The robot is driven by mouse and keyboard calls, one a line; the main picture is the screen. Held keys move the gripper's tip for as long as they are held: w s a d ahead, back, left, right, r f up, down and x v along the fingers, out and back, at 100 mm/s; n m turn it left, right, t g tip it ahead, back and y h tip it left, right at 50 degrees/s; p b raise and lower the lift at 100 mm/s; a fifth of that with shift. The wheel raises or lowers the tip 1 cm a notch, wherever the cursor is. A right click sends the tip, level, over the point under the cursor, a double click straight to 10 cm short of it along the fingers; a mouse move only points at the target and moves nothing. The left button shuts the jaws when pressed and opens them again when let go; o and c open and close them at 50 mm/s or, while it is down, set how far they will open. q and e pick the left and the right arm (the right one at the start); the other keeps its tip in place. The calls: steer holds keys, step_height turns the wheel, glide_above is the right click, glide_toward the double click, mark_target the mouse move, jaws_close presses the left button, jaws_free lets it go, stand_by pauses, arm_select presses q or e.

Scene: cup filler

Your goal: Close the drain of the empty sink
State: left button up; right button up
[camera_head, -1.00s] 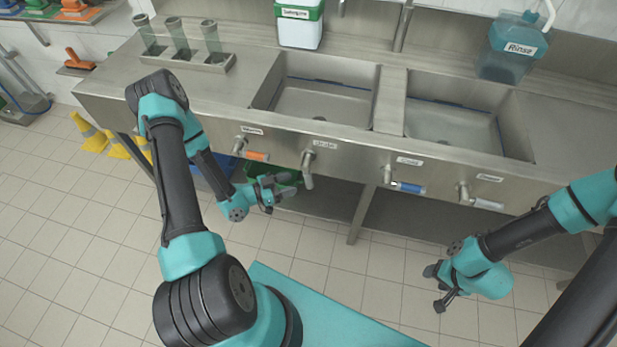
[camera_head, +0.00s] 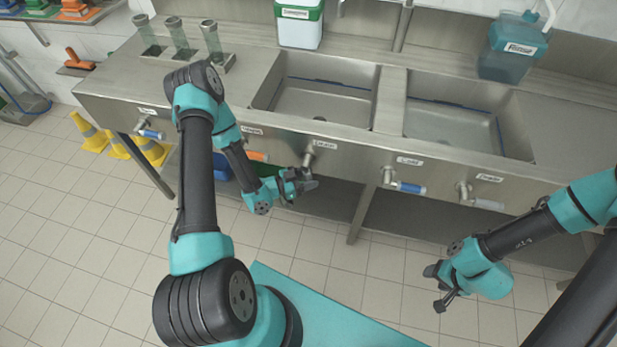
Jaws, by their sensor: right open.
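Two steel sinks are set in the counter, a left sink (camera_head: 325,100) and a right sink (camera_head: 455,127). That gripper is at the handle, but contact and finger opening are unclear. The right drain valve (camera_head: 463,190) has a pale handle pointing right. My right gripper (camera_head: 433,288) is open and empty, low in front of the counter.
An orange-handled tap (camera_head: 258,157) is left of the left drain valve. A blue-handled tap (camera_head: 408,188) lies between the drain valves. A green-and-white container (camera_head: 299,28) and a teal rinse container (camera_head: 512,50) stand behind the sinks. Glass tubes (camera_head: 180,38) stand at the left.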

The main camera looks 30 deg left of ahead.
arm_select(q)
jaws_close()
steer(key=shift+d, duration=0.15)
stand_by(0.4)
steer(key=shift+w+d+r+n+t+h, duration=0.1)
steer(key=shift+d+r+n+t+h, duration=0.35)
steer(key=shift+n+t, duration=0.5)
steer(key=shift+w+d+r+n+t+h, duration=0.15)
steer(key=shift+d+n+t+h, duration=0.15)
steer(key=shift+d+n+t, duration=0.45)
steer(key=shift+w+d+r+n+t+h, duration=0.1)
steer(key=shift+d+r+n+t+h, duration=0.25)
steer(key=shift+n+t, duration=0.7)
steer(key=shift+o, duration=0.3)
jaws_free()
steer(key=shift+d, duration=0.1)
